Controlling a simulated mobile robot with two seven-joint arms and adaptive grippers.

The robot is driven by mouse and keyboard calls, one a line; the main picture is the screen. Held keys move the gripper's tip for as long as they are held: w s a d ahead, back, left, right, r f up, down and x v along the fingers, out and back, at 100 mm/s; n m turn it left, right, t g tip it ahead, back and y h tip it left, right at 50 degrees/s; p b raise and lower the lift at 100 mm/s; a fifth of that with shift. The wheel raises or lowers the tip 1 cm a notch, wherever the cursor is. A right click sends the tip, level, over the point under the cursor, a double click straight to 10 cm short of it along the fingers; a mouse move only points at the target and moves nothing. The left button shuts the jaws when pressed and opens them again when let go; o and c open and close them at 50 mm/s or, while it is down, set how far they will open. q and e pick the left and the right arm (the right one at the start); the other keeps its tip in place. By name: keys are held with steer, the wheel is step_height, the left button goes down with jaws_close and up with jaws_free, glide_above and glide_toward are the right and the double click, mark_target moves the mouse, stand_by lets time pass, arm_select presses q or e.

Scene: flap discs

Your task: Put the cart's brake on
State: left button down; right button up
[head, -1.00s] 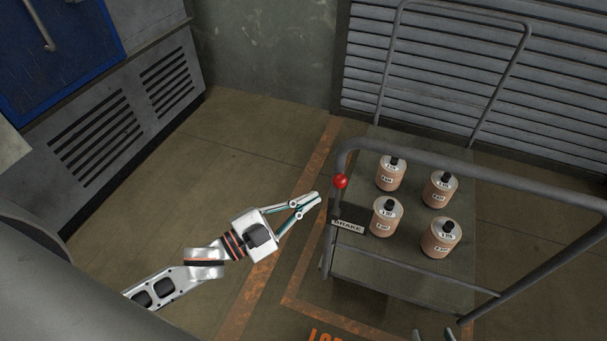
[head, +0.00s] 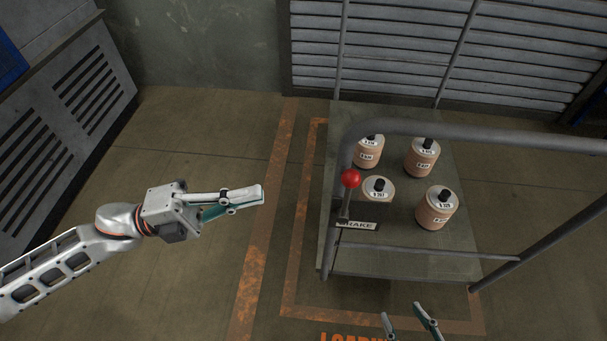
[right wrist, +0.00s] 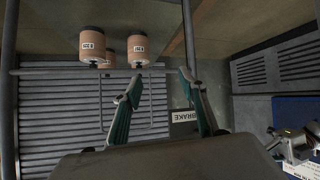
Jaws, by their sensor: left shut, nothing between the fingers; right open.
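The cart (head: 400,262) is a grey platform with tubular rails. Its brake lever has a red ball knob (head: 350,178) and stands near-upright at the left corner, above the BRAKE plate (head: 358,226). My left gripper (head: 260,194) is shut and empty, left of the knob with a clear gap. My right gripper (head: 406,314) is open and empty at the bottom edge, in front of the cart. The right wrist view shows its spread fingers (right wrist: 161,76) with the BRAKE plate (right wrist: 183,116) and a cart rail (right wrist: 80,72) beyond. The knob cannot be made out there.
Several labelled canisters, one at the front right (head: 436,208), stand on the cart. A slatted shutter (head: 400,45) is behind it. Orange floor lines (head: 262,240) run along its left side. Open floor (head: 190,140) lies between the cart and the vented cabinet (head: 75,100).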

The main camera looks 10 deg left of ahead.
arm_select(q)
steer(key=shift+s+a+f+m+g, duration=0.1)
steer(key=shift+s+a+m+g, duration=0.1)
steer(key=shift+a+m+g, duration=0.35)
arm_select(e)
steer(key=shift+w+a+r, duration=0.2)
steer(key=shift+w+a, duration=0.15)
steer(key=shift+w, duration=0.05)
steer(key=shift+d, duration=0.1)
steer(key=shift+s, duration=0.1)
arm_select(q)
glide_toward(346, 200)
steer(key=w+d+r, duration=0.1)
steer(key=d+r, duration=0.3)
steer(key=r, duration=0.2)
steer(key=shift+w+d+r, duration=0.2)
steer(key=shift+w+d, duration=0.05)
steer(key=shift+d, duration=0.4)
arm_select(e)
steer(key=shift+s+d+f, duration=0.25)
steer(key=shift+s+f, duration=0.1)
steer(key=shift+f, duration=0.1)
steer(key=shift+w, duration=0.1)
